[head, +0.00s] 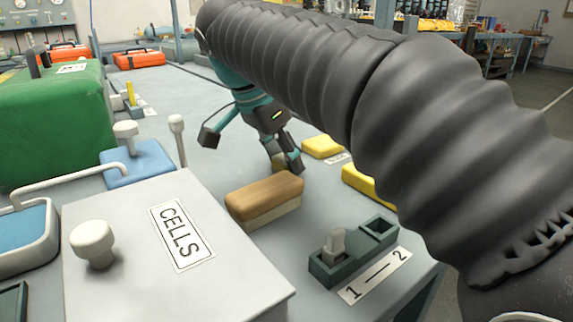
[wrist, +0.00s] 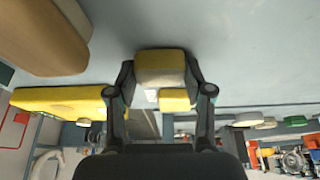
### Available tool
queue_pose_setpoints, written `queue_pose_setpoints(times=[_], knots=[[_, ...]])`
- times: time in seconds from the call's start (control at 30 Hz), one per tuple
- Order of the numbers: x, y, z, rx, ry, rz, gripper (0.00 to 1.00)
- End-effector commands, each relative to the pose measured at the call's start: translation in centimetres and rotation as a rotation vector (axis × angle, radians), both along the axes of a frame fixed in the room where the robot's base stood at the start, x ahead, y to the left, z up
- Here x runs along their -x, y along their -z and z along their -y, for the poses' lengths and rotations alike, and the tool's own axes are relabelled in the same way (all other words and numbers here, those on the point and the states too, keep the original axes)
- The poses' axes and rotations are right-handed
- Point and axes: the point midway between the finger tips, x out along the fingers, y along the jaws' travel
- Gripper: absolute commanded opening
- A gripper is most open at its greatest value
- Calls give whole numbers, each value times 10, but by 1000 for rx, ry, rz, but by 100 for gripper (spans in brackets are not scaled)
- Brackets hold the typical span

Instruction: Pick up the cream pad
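The cream pad (wrist: 160,68) is a small block with a cream face and a yellowish end. In the wrist view it sits between the two fingertips of my gripper (wrist: 160,80), which appear to touch its sides. In the head view my gripper (head: 286,162) points down behind the brown-topped block, and only a small olive-cream part of the pad (head: 277,160) shows beside the fingers. I cannot tell whether the pad touches the bench.
A brown-topped block (head: 265,197) with a pale base stands close in front of my gripper. Yellow pads (head: 322,146) lie to the right. A dark two-slot holder (head: 352,252), a CELLS box (head: 165,245) and a green case (head: 52,125) stand around. Bare bench lies behind.

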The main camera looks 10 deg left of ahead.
Motion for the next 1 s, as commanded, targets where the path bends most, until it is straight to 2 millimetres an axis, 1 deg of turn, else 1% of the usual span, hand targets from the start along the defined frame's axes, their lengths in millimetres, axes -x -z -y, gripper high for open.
queue_pose_setpoints(times=[0.07,0.1,0.33,0.47,0.57,0.73,0.8,1.0], knots=[[0,1,0,1,0,-1,28],[0,1,0,1,0,-1,23],[0,0,0,1,0,-1,23],[0,-6,0,1,0,-1,23],[-1,-16,-1,-1,1,1,23],[-1,-46,1,-2,1,3,23],[-1,-52,19,-1,5,2,23],[-2,-76,60,-2,5,3,23]])
